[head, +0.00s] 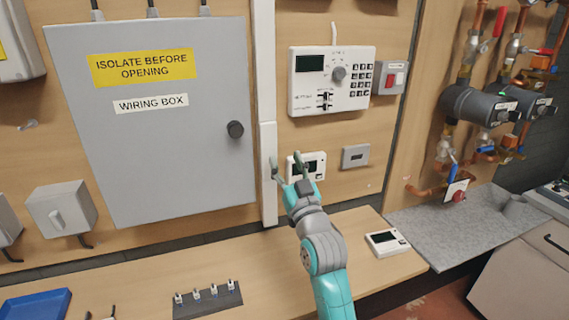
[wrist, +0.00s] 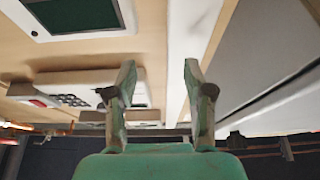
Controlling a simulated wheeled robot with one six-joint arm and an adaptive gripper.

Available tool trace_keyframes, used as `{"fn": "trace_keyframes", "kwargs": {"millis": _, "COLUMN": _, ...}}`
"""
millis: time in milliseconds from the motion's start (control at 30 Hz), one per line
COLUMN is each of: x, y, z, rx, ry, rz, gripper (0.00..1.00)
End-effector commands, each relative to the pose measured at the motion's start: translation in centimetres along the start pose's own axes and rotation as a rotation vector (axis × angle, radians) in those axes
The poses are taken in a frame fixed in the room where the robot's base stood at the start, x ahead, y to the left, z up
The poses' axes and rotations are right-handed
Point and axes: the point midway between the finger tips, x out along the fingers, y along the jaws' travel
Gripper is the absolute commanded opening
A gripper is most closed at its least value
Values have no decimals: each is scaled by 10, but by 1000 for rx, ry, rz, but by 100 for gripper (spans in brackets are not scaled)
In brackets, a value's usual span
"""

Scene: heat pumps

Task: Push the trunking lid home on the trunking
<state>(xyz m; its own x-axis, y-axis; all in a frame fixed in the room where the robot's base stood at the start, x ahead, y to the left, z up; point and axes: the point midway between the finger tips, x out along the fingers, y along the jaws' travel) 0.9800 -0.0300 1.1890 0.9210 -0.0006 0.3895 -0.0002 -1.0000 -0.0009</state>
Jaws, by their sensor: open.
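The white trunking (head: 263,60) runs vertically up the wooden wall, right of the wiring box. A slightly wider white section, which looks like the trunking lid (head: 268,190), covers its lower part. I cannot tell how far the lid stands off the trunking. My gripper (head: 286,164) is open and empty, its fingers pointing at the wall just right of the lid, with the left finger close beside the lid's edge. In the wrist view the white strip (wrist: 192,35) shows behind the right finger of my gripper (wrist: 158,75). Contact cannot be told.
The grey wiring box (head: 150,150) is left of the trunking. A small white wall unit (head: 317,160) is partly hidden behind my gripper. A control panel (head: 330,85) is above right. The bench (head: 270,265) below holds a terminal strip (head: 208,300) and a white thermostat (head: 387,242).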

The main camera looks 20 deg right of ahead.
Motion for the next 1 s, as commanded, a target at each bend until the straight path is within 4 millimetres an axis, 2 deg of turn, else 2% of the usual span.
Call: {"fn": "trace_keyframes", "kwargs": {"millis": 1000, "x": -64, "y": 0, "z": -27, "rx": 0, "ry": 0, "rz": 0, "gripper": 52}}
